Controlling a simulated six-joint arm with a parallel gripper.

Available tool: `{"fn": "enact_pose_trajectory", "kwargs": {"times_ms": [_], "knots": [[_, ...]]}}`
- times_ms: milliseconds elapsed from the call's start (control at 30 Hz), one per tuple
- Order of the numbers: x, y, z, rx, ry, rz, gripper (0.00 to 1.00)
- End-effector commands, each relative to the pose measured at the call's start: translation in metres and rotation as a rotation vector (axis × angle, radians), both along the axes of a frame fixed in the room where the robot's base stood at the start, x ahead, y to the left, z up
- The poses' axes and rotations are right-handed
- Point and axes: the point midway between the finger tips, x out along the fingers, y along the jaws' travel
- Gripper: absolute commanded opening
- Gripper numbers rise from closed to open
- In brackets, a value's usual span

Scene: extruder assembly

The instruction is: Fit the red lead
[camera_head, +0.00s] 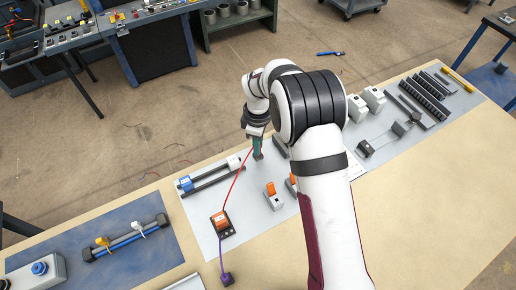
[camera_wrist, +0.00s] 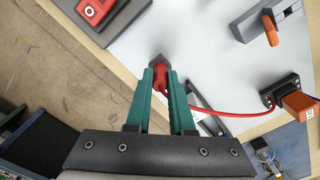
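The red lead (camera_wrist: 235,113) runs from an orange-topped black terminal block (camera_wrist: 290,100) to my gripper (camera_wrist: 160,80). In the wrist view my gripper's teal fingers are closed around the lead's red plug end (camera_wrist: 161,80). A small dark grey piece (camera_wrist: 157,62) shows just beyond the fingertips; I cannot tell if the plug touches or enters it. In the head view my gripper (camera_head: 257,150) points down over the pale board, and the red lead (camera_head: 236,185) rises to it from the orange-topped block (camera_head: 220,222). My arm hides part of the board.
A grey switch with an orange lever (camera_head: 271,190) stands right of the lead. Dark rails with blue and white ends (camera_head: 210,178) lie left of my gripper. A purple lead (camera_head: 222,255) leaves the orange-topped block. A red-topped unit (camera_wrist: 92,10) shows in the wrist view.

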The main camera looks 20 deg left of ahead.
Motion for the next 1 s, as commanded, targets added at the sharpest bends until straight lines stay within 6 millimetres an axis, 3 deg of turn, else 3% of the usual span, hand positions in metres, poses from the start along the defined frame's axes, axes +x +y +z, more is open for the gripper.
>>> {"fn": "enact_pose_trajectory", "kwargs": {"times_ms": [467, 733, 1000], "knots": [[0.000, 0.000, 0.003, 0.000, 0.000, 0.000, 0.00], [0.001, 0.001, 0.044, 0.002, -0.003, 0.000, 0.00], [-0.001, -0.065, 0.080, 0.002, -0.001, -0.005, 0.00]]}}
